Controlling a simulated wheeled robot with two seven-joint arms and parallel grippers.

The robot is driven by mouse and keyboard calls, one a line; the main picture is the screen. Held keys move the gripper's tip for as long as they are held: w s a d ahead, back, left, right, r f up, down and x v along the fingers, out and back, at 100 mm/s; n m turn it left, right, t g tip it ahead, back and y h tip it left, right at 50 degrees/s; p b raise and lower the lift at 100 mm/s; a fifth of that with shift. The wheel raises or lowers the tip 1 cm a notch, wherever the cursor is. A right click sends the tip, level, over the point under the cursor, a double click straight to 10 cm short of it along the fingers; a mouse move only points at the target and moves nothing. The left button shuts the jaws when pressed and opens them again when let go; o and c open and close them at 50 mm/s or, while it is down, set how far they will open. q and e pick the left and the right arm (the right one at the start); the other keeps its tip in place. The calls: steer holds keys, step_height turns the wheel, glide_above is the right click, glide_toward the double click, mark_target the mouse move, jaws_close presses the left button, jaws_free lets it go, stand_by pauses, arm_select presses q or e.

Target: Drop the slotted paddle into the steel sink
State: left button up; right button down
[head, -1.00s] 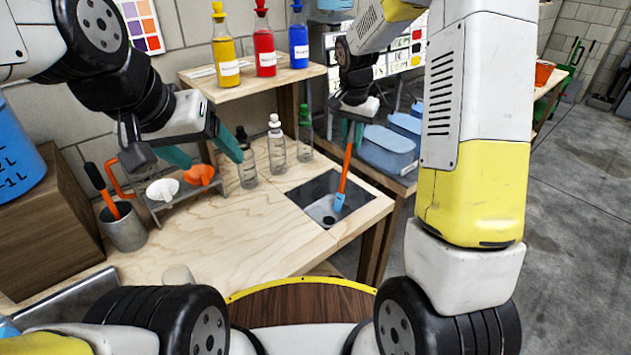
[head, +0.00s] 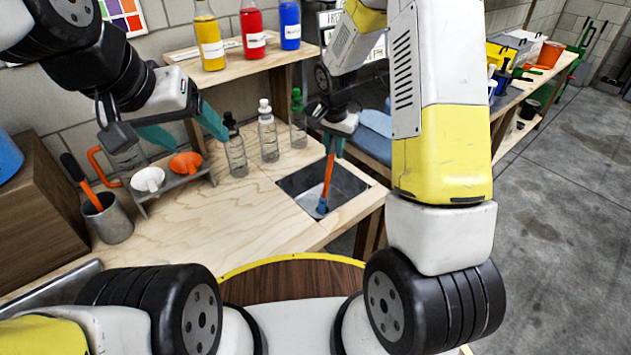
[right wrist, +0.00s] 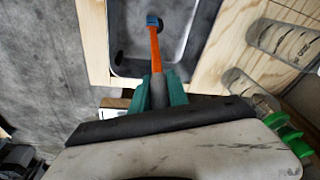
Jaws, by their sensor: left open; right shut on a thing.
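The slotted paddle (head: 328,182) has an orange handle and a blue tip. My right gripper (head: 334,146) is shut on its upper end and holds it tip down over the steel sink (head: 348,188). The right wrist view also shows the paddle (right wrist: 155,48), the sink (right wrist: 182,22) and the green fingers of my right gripper (right wrist: 159,92). The blue tip appears inside the sink opening, near the drain; I cannot tell whether it touches the bottom. My left gripper (head: 185,132) is open and empty above the bench at left, near the funnel rack.
Clear bottles (head: 268,138) stand just behind the sink. A funnel rack (head: 170,185) and a metal cup (head: 107,220) with an orange-handled tool are at left. A shelf (head: 225,75) carries yellow, red and blue bottles. The bench front (head: 230,225) is clear.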

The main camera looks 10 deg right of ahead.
mark_target(334, 137)
steer(key=shift+f, duration=0.2)
steer(key=c, duration=1.2)
jaws_free()
steer(key=shift+v, duration=3.95)
